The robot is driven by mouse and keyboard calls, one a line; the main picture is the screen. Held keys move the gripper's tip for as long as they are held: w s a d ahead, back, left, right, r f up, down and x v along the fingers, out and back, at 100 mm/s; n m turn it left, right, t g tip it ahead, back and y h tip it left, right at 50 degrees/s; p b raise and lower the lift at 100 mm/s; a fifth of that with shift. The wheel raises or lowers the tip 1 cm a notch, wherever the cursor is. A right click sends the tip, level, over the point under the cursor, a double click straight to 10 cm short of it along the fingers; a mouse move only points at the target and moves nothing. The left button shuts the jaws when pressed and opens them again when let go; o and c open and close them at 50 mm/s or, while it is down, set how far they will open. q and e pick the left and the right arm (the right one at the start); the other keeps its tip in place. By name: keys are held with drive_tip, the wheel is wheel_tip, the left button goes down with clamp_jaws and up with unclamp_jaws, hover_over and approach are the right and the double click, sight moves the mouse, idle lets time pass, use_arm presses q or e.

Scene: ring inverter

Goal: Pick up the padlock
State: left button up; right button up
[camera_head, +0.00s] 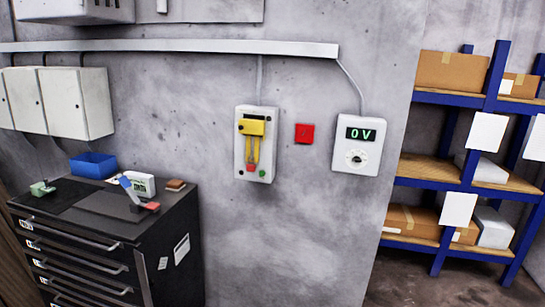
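A small red item (151,206) lies near the front right of the black drawer cabinet's top (105,203). It may be the padlock, but it is too small to tell for certain. A blue, flat, tilted piece (129,189) stands just left of it, and I cannot tell if they are joined. A green item (42,188) lies at the left of the top. Neither of my grippers is in view.
A blue bin (93,165), a white device (141,184) and a brown block (176,185) also sit on the cabinet. The wall bears a yellow-handled switch box (241,170), a red square (304,133) and a "0V" meter (359,158). Shelves (424,174) stand right.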

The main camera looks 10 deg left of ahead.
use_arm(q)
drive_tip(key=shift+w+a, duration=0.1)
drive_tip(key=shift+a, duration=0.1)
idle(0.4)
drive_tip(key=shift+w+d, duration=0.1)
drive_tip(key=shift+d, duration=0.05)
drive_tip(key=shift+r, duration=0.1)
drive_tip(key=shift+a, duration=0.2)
